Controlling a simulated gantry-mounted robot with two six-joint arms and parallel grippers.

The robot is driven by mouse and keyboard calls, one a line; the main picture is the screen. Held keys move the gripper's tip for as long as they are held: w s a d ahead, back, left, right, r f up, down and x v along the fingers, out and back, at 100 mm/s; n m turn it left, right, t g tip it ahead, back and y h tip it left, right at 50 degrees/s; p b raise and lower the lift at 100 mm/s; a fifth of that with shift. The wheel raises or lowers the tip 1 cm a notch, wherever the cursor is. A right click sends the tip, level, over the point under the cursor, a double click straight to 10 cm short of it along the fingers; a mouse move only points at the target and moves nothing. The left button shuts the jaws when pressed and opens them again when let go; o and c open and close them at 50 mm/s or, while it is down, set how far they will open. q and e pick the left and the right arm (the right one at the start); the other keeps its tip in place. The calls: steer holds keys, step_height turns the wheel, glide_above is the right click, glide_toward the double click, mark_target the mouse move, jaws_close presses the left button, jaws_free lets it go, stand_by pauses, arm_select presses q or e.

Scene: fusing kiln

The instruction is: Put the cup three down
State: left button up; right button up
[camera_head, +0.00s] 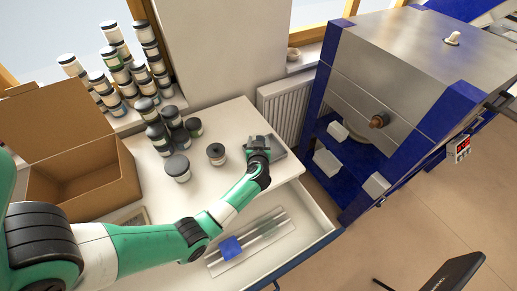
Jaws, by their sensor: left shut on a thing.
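My left gripper (259,149) is at the right part of the white worktop (222,125), over a flat grey item (277,152). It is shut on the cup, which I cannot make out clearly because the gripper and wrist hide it. I cannot tell whether the cup touches the surface below. A lone small jar (216,153) with a dark lid stands left of the gripper. My right gripper is not in view.
Several dark-lidded jars (178,167) stand left on the worktop. An open cardboard box (84,180) is further left. An open drawer (310,217) holds a blue sheet (231,248) and clear strips. The blue-framed kiln (400,75) stands at the right.

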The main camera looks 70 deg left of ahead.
arm_select(q)
step_height(320, 180, down, 4)
steer(key=shift+a+r+b, duration=0.1)
steer(key=shift+r+b, duration=0.15)
steer(key=shift+b, duration=0.95)
steer(key=shift+r, duration=0.15)
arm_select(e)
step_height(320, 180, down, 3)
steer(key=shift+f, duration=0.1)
arm_select(q)
steer(key=o, duration=1.4)
